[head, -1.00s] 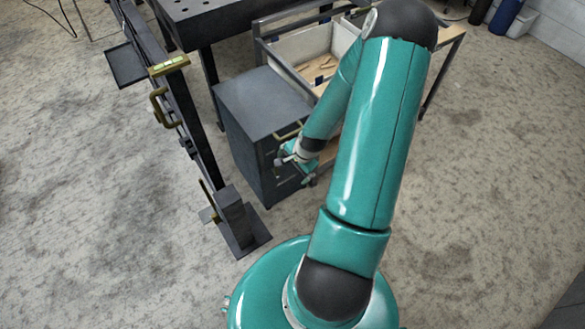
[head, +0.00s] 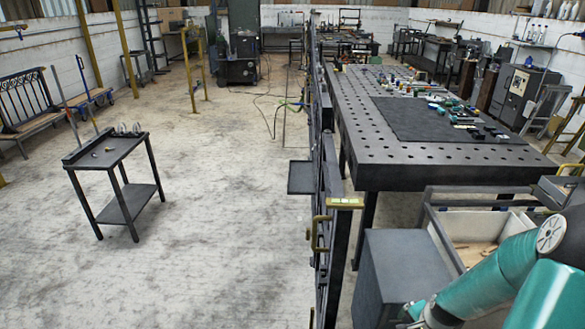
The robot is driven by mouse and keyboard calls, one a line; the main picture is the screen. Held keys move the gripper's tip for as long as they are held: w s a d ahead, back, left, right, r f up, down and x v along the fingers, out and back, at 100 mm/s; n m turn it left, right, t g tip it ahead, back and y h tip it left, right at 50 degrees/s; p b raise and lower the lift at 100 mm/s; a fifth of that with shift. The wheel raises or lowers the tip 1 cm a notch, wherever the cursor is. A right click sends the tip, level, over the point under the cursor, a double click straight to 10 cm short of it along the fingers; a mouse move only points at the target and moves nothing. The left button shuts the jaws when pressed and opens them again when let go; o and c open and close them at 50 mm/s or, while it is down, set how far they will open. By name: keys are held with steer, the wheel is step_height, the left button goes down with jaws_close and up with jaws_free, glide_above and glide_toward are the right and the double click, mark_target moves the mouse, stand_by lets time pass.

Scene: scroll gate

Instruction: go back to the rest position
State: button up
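My teal arm (head: 500,275) reaches in from the lower right corner. My gripper (head: 424,317) is at the bottom edge, partly cut off, by the right side of a dark grey cabinet (head: 395,262). I cannot tell whether it touches the cabinet or whether its fingers are open. The dark gate (head: 322,160) stands upright near the middle, seen almost edge-on. It has a brass handle (head: 317,236) and a small yellow level (head: 345,203) on it.
A perforated black worktable (head: 400,150) with small parts stands behind the cabinet. An open bin (head: 470,232) stands right of the cabinet, close to my arm. A small dark side table (head: 108,160) stands at left. The floor between it and the gate is clear.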

steer(key=a+r+n+h, duration=0.1)
steer(key=a+r+n, duration=0.35)
steer(key=r, duration=0.65)
steer(key=a+r+n+h, duration=0.1)
steer(key=a+r+n, duration=0.2)
steer(key=a+r, duration=0.5)
steer(key=s+a+r+n+t+y, duration=0.1)
steer(key=s+a+r+n, duration=0.2)
steer(key=r, duration=0.4)
steer(key=s+a+r+n+t+y, duration=0.1)
steer(key=s+a+r+n, duration=0.2)
steer(key=s+a+r, duration=0.3)
step_height(320, 180, up, 2)
steer(key=shift+s+a+t, duration=0.3)
steer(key=shift+s, duration=0.8)
steer(key=shift+n, duration=0.25)
